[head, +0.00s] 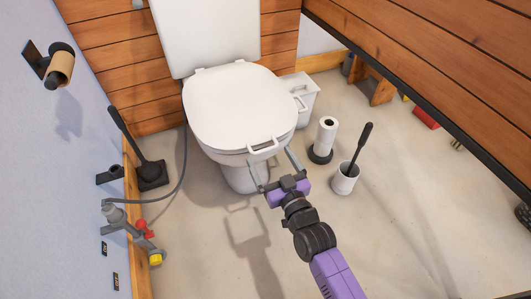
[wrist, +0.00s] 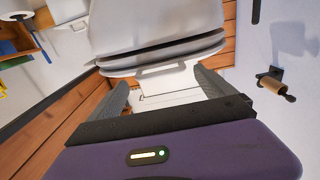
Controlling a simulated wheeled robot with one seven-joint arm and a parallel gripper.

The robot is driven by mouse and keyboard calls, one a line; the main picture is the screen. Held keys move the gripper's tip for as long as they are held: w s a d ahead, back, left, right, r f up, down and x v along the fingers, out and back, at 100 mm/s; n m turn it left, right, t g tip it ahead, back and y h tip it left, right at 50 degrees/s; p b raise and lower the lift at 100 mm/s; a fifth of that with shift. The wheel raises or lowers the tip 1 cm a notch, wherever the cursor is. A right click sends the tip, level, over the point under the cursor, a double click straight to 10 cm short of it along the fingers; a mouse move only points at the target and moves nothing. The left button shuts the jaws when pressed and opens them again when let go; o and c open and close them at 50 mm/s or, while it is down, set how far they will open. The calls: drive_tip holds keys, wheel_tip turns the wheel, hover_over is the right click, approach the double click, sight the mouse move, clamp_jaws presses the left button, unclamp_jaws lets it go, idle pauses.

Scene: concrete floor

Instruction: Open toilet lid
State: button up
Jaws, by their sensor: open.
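The white toilet (head: 240,105) stands against the wooden wall with its lid (head: 238,100) closed. A white handle (head: 264,147) sticks out from the lid's front edge. My gripper (head: 270,168) is open with its two grey fingers spread around the handle's front, just below and in front of it. In the wrist view, the lid (wrist: 155,35) is ahead and the handle (wrist: 163,68) lies between the spread fingers of my gripper (wrist: 165,85). I cannot tell whether a finger touches the handle.
A black plunger (head: 152,175) and a pipe with a red valve (head: 142,228) are at left. A paper roll stand (head: 325,138) and a toilet brush in a white holder (head: 345,178) stand at right. A paper roll (head: 60,66) hangs on the left wall. Floor at front right is clear.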

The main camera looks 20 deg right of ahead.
sight(266, 150)
drive_tip(key=shift+w, duration=2.1)
drive_tip(key=shift+c, duration=0.4)
drive_tip(key=c, duration=1.7)
drive_tip(key=shift+r, duration=0.15)
drive_tip(key=shift+c, duration=0.2)
